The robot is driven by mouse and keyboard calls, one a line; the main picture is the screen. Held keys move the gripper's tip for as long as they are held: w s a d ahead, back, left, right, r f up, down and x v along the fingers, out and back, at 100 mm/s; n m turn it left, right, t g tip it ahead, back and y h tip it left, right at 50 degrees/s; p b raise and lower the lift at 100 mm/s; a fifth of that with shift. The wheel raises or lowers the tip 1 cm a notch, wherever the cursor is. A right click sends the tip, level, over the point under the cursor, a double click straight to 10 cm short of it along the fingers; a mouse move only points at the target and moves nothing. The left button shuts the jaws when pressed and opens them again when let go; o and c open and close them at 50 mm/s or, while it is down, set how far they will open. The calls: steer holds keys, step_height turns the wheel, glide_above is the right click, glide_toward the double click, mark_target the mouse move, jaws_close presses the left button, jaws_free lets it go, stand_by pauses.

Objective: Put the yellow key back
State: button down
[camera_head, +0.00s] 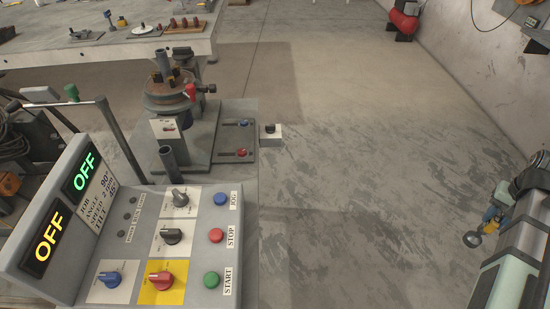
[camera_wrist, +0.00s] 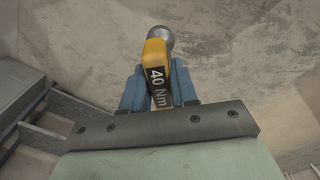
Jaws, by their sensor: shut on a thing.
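The yellow key (camera_wrist: 157,58) has a black band marked "40 Nm" and a round grey end. My gripper (camera_wrist: 160,88) is shut on it, with blue fingers on either side of the yellow body. The grey end points away from the gripper. In the head view, my gripper (camera_head: 494,213) is at the far right, held over bare floor. The key (camera_head: 489,228) shows there as a small yellow piece with its grey end toward the lower left. The key's lower part is hidden between the fingers. I cannot tell which place is the key's own.
A control console (camera_head: 150,235) with knobs, buttons and two "OFF" displays stands at the front left. Behind it is a positioner (camera_head: 170,95) with a round table and a red-handled part. A workbench (camera_head: 110,48) with small parts is at the back left. The middle floor is clear.

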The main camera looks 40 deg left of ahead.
steer(key=s+a+r+n, duration=0.2)
steer(key=s+a, duration=0.1)
steer(key=a, duration=0.9)
steer(key=s+a+r+n, duration=0.1)
steer(key=s+a+n, duration=0.2)
steer(key=a, duration=0.9)
steer(key=s+a+r+n, duration=0.2)
steer(key=s+a, duration=0.2)
steer(key=a, duration=0.8)
steer(key=s+a+r+n, duration=0.1)
steer(key=s+a+r, duration=0.2)
steer(key=s+a, duration=0.6)
steer(key=s+a+r+n, duration=0.2)
steer(key=s+a+r, duration=0.3)
steer(key=a, duration=0.6)
steer(key=s+a+r+n, duration=0.1)
steer(key=s+a+r, duration=0.1)
steer(key=s+a, duration=0.75)
step_height(320, 180, down, 10)
steer(key=m, duration=0.2)
steer(key=shift+r, duration=0.2)
steer(key=shift+f, duration=0.15)
